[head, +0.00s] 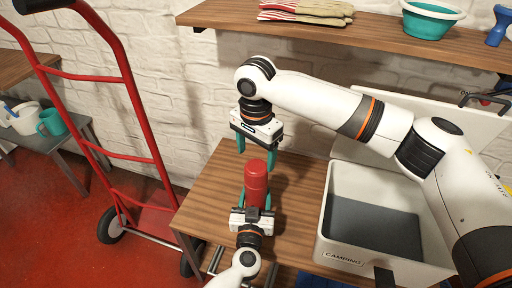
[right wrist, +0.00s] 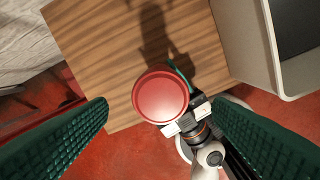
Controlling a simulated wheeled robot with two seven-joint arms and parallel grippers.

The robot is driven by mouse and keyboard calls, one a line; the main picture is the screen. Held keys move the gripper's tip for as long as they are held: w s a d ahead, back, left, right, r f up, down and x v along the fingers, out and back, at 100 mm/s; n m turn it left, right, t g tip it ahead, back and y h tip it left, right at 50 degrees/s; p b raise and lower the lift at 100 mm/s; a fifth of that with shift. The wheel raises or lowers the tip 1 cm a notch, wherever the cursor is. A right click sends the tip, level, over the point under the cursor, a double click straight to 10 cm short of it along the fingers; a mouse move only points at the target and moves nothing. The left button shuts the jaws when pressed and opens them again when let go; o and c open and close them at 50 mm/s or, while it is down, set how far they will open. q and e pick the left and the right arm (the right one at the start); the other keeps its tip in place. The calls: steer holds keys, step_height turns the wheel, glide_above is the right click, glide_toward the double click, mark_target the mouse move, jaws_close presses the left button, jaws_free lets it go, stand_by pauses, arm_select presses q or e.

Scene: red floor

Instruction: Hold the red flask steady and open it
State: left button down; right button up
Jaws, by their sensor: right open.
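The red flask (head: 256,178) stands upright on the wooden table, and its round red lid (right wrist: 160,95) faces up in the right wrist view. My left gripper (head: 252,207) comes in low from the front and is closed around the flask's body. One of its teal fingers shows against the flask's side in the right wrist view; the other is mostly hidden there. My right gripper (head: 255,151) points down above the flask. Its teal fingers are wide apart and empty, one on each side of the lid in the right wrist view, not touching it.
A grey-white open box marked CAMPING (head: 342,259) stands right of the flask. The wooden table (head: 207,205) is bare left of the flask. A red hand truck (head: 133,100) stands at left. A wall shelf (head: 340,38) with gloves and a teal bowl (head: 430,20) runs above.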

mark_target(256, 166)
step_height(256, 166, down, 7)
steer(key=shift+r, duration=0.1)
steer(key=shift+c, duration=0.4)
